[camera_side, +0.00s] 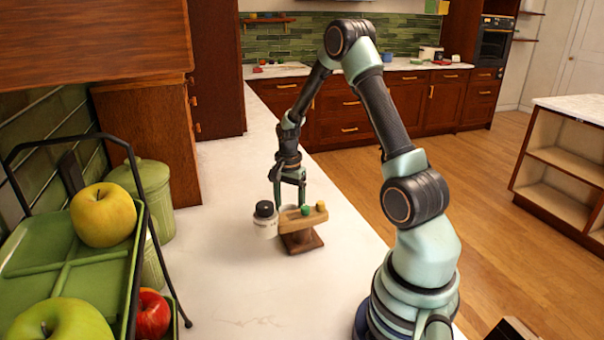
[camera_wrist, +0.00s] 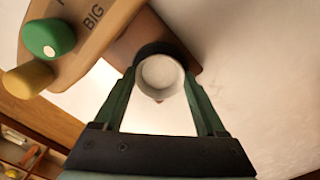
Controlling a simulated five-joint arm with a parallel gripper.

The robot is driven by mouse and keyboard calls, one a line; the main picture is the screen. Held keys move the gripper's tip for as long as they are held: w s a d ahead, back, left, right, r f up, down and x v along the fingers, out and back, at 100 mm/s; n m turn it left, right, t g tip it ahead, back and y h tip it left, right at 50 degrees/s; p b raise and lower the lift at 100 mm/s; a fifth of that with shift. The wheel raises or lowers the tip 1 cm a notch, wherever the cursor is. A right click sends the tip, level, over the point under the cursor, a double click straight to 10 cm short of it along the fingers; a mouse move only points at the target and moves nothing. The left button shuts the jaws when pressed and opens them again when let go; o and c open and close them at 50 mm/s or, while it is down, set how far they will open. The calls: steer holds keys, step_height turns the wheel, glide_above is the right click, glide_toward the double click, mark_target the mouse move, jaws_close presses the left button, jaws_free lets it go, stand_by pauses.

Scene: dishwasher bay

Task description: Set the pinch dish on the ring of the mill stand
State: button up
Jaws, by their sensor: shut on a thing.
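My gripper (camera_wrist: 160,100) is shut on a small pale round dish (camera_wrist: 161,74), which sits between the green fingertips in the wrist view. A dark rounded band shows along its far edge; I cannot tell what it belongs to. The wooden mill stand (camera_side: 290,218) has a brown square base and a board with a green and a yellow knob. My gripper (camera_side: 289,201) is low at the stand in the side view, and the dish is hard to make out there. The board (camera_wrist: 93,40), marked BIG, lies left of the dish. I cannot tell whether the dish touches the ring.
A white jar with a black top (camera_side: 265,211) stands at the stand's left end. A green tiered tray (camera_side: 75,245) with apples and a green canister (camera_side: 150,190) are further left. The pale counter (camera_side: 225,290) is clear in front of the stand.

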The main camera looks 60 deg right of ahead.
steer(key=shift+f, duration=0.3)
steer(key=o, duration=1.1)
step_height(320, 180, up, 11)
stand_by(0.5)
steer(key=s+a+r+n+t, duration=0.2)
steer(key=a+r+n, duration=0.4)
steer(key=a+n, duration=0.3)
steer(key=s+a+r+n+t, duration=0.3)
steer(key=a+n, duration=0.6)
steer(key=a, duration=0.5)
step_height(320, 180, up, 3)
steer(key=shift+s+f+t, duration=0.15)
steer(key=shift+s+t, duration=0.15)
steer(key=shift+s, duration=0.4)
